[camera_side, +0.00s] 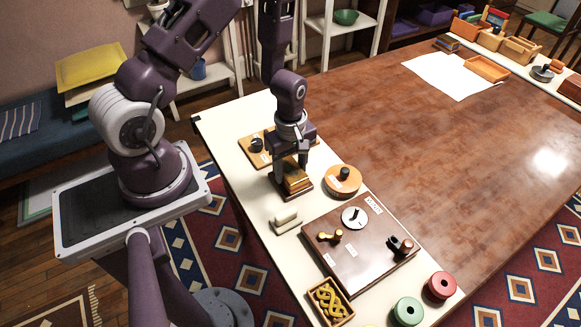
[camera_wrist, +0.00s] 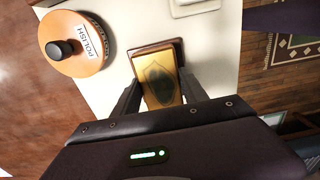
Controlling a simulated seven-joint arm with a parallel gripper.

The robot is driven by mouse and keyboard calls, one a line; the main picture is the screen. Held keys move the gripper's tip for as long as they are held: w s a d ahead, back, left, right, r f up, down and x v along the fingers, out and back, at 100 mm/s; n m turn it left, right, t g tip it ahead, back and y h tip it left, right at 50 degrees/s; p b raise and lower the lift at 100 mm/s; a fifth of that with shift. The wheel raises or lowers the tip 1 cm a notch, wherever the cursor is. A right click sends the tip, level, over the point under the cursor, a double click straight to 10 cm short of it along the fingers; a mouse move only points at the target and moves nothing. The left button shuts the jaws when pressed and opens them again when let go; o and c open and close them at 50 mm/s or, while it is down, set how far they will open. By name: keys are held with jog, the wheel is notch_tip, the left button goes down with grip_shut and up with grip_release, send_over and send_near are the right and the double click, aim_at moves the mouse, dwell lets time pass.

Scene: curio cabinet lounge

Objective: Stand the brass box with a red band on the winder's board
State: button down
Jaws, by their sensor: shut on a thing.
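A brass box (camera_side: 296,181) stands between the fingers of my gripper (camera_side: 290,170), over a small dark brown base. In the wrist view the box (camera_wrist: 157,76) shows a gold top with a dark shield mark. My gripper (camera_wrist: 160,92) is shut on its sides. I cannot make out a red band on it, and I cannot tell whether it touches the base (camera_wrist: 146,49). A large dark brown board (camera_side: 335,262) lies to the right and nearer the camera, with a dial, a brass crank and a black-knobbed part on it; its labels are too small to read.
A round wooden polish tin (camera_side: 343,181) with a black knob sits close right of my gripper. A cream block (camera_side: 286,221) lies in front. A wooden board (camera_side: 248,152) is behind. A yellow-patterned tray (camera_side: 331,302) and green (camera_side: 407,311) and red (camera_side: 441,286) spools stand near the front.

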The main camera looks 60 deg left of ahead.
jog(key=c, duration=0.6)
grip_release()
notch_tip(320, 180, up, 12)
notch_tip(320, 180, up, 10)
jog(key=m+t, duration=0.2)
jog(key=m, duration=0.3)
send_over(291, 169)
jog(key=s+d, duration=0.1)
jog(key=d, duration=0.2)
jog(key=s+d+r+m+t, duration=0.1)
jog(key=s+r+m, duration=0.3)
jog(key=s+d+r+m+t, duration=0.1)
jog(key=s+r+m, duration=0.3)
jog(key=s+d+r+m+t, duration=0.1)
jog(key=s+r+m, duration=0.3)
jog(key=s+m, duration=0.1)
jog(key=shift+d+t, duration=0.25)
jog(key=shift+t, duration=0.05)
